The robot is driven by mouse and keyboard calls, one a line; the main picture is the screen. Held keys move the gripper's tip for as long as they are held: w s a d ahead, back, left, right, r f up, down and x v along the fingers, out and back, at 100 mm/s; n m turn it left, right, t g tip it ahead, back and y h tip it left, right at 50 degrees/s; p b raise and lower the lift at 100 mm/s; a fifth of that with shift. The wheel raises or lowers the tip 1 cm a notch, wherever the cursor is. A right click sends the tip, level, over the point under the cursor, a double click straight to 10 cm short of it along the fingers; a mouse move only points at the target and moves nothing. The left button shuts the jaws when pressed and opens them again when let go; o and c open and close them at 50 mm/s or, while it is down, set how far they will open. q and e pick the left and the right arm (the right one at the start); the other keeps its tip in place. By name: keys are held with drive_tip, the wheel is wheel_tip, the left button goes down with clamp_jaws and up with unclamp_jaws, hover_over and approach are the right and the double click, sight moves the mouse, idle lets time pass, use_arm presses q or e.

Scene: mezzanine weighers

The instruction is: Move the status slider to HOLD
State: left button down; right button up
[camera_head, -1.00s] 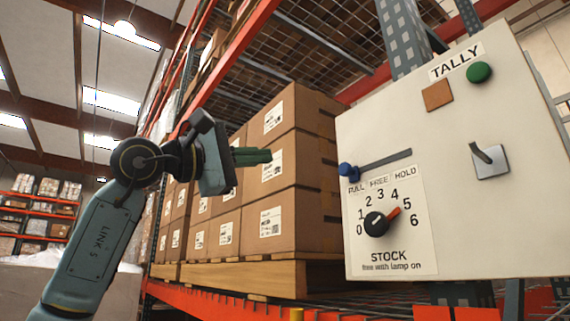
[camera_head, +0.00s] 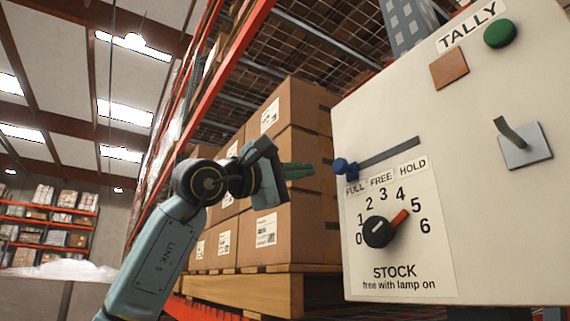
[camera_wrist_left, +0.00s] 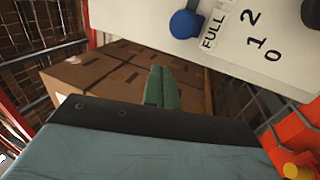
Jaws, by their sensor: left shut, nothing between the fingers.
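The status slider has a blue knob (camera_head: 345,167) at the left end of a dark slot (camera_head: 390,152), above the FULL label (camera_head: 355,187). The FREE label (camera_head: 381,178) and the HOLD label (camera_head: 412,166) lie to its right. My left gripper (camera_head: 298,171) is shut and empty, just left of the knob and apart from it. In the left wrist view the shut green fingers (camera_wrist_left: 162,88) point toward the panel, with the blue knob (camera_wrist_left: 186,23) above and slightly right of the fingertips. My right gripper is not in view.
The white panel (camera_head: 470,220) also carries a black STOCK dial (camera_head: 379,232) with an orange-red pointer near 5, a toggle lever (camera_head: 515,135), a green button (camera_head: 500,33) and a brown square (camera_head: 449,69). Stacked cartons (camera_head: 300,225) stand on a pallet behind my gripper.

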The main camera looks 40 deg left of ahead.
use_arm(q)
drive_tip(key=w, duration=0.1)
drive_tip(key=w+d+p, duration=0.1)
drive_tip(key=w, duration=0.1)
drive_tip(key=w+p, duration=0.1)
drive_tip(key=shift+w+d, duration=0.3)
drive_tip(key=shift+d, duration=0.1)
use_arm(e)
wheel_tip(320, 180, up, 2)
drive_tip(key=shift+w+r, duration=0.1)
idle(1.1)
use_arm(q)
drive_tip(key=shift+s+a, duration=0.1)
drive_tip(key=shift+s, duration=0.2)
drive_tip(key=shift+d, duration=0.2)
